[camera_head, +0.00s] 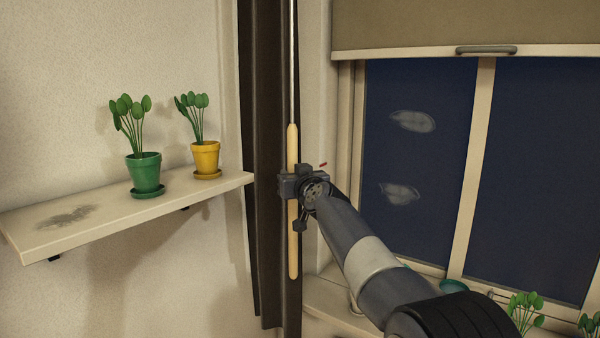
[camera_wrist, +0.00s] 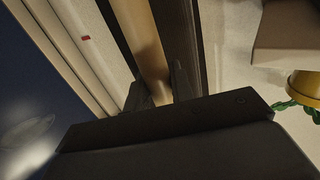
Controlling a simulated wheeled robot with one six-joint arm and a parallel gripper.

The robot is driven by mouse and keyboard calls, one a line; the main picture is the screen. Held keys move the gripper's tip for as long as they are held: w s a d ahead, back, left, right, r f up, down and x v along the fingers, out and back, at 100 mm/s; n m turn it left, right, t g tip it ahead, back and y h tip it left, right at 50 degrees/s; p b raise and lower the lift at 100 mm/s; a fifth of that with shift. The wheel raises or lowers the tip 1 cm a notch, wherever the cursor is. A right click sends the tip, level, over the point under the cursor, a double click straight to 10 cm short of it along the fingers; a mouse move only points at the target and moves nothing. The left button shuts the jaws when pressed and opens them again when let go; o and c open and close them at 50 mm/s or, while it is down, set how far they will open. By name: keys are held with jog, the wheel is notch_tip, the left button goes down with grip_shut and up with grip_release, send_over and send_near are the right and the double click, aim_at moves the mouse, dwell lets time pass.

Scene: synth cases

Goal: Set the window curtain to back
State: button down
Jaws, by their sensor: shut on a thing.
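The dark brown window curtain (camera_head: 265,160) hangs gathered in a narrow bundle at the left side of the window (camera_head: 420,160). A pale wooden wand (camera_head: 293,245) on a thin rod hangs in front of the curtain. My gripper (camera_head: 294,186) is shut on the wand around its middle, with wood showing above and below the jaws. In the wrist view the wand (camera_wrist: 145,40) runs down between the dark fingers (camera_wrist: 155,95). The fingertips are partly hidden by the gripper's body in that view.
A wall shelf (camera_head: 110,212) at left bears a green pot (camera_head: 145,174) and a yellow pot (camera_head: 206,158), with a dark smudge. A rolled blind (camera_head: 460,25) with a grey handle (camera_head: 486,50) covers the window top. Plants (camera_head: 525,308) stand on the sill at lower right.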

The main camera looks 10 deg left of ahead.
jog(key=shift+a+r, duration=0.1)
dwell(0.3)
jog(key=c, duration=1.4)
grip_release()
jog(key=shift+w+a, duration=0.1)
jog(key=shift+a, duration=0.15)
jog(key=shift+o, duration=0.7)
jog(key=shift+d, duration=0.1)
jog(key=shift+d, duration=0.1)
jog(key=b+v, duration=0.6)
jog(key=v, duration=0.4)
jog(key=shift+s, duration=0.45)
